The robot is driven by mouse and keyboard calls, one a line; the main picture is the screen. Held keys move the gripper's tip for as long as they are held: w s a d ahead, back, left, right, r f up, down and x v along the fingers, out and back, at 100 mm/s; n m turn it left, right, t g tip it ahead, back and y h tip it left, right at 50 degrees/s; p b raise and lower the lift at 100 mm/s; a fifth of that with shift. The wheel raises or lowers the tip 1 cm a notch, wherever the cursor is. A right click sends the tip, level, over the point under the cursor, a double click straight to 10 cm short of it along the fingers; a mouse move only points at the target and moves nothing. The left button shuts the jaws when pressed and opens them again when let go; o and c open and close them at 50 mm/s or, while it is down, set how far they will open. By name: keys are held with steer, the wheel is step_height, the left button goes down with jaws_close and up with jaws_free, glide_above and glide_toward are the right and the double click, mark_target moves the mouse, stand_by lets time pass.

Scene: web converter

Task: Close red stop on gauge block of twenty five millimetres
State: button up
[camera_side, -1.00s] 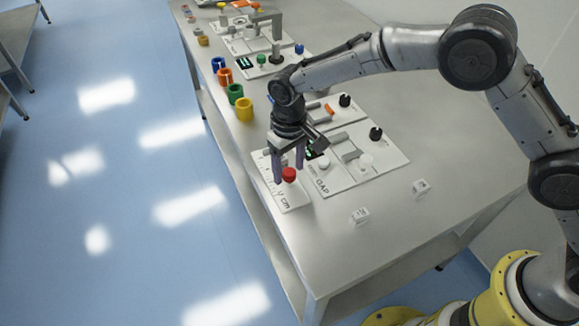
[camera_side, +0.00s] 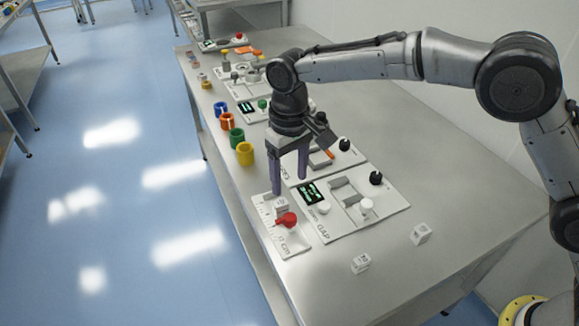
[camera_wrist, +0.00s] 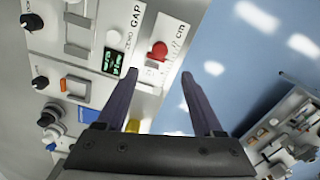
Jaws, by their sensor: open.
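In the wrist view the red stop (camera_wrist: 158,51) lies beyond my fingertips. My gripper (camera_side: 289,188) is open and empty, pointing down, slightly above and behind the block. Both fingers also show in the wrist view (camera_wrist: 158,73).
A GAP panel (camera_side: 335,228) with a lit display (camera_side: 313,193) and knobs adjoins the plate on the right. Two small marked cubes (camera_side: 360,263) (camera_side: 421,234) lie on bare table to the right. Coloured rings (camera_side: 245,153) stand along the left edge; more panels lie behind.

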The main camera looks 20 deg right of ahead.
step_height(320, 180, up, 2)
steer(key=shift+r, duration=0.1)
